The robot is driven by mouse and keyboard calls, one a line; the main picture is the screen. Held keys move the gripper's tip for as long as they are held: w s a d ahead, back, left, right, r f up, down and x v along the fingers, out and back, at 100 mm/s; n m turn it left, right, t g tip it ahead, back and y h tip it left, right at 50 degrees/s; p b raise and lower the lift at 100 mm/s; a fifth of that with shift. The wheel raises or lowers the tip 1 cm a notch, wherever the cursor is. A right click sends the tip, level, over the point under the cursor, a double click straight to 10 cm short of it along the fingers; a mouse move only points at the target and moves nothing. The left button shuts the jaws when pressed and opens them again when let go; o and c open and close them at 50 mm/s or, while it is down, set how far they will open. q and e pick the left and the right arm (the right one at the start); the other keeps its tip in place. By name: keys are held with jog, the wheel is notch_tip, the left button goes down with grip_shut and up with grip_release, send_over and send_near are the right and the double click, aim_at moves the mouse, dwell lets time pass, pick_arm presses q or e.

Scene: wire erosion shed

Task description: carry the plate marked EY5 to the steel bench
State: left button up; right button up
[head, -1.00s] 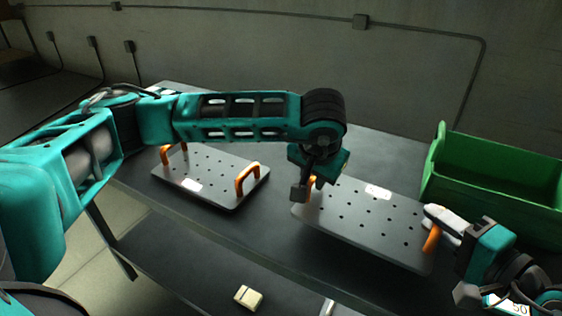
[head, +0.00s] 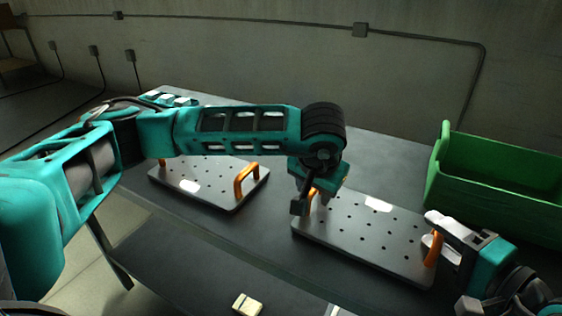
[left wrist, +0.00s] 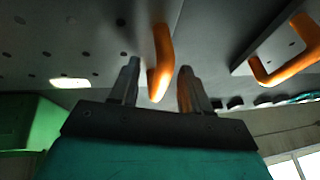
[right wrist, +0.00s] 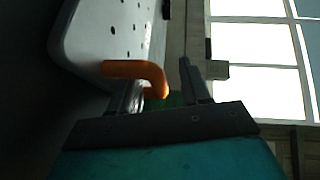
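Two grey perforated plates with orange handles lie on a dark table; their white labels are too small to read, so I cannot tell which is EY5. The right plate (head: 365,236) has its left handle (left wrist: 161,62) between the spread fingers of my left gripper (left wrist: 156,85); a gap shows on both sides. My right gripper (right wrist: 160,88) is open at the right handle (head: 432,248), which reaches between its fingers in the right wrist view (right wrist: 135,70). The left plate (head: 206,180) lies apart, partly behind my left arm.
A green bin (head: 495,185) stands on the table (head: 255,235) just behind the right plate's right end. A small pale block (head: 246,304) lies on the lower surface. Small white-topped items (head: 168,98) sit at the table's far left. A wall is behind.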

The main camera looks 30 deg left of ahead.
pick_arm(q)
jog(key=v, duration=1.2)
pick_arm(e)
jog(key=v, duration=1.2)
pick_arm(q)
jog(key=shift+s+d, duration=0.1)
pick_arm(e)
jog(key=shift+d, duration=0.1)
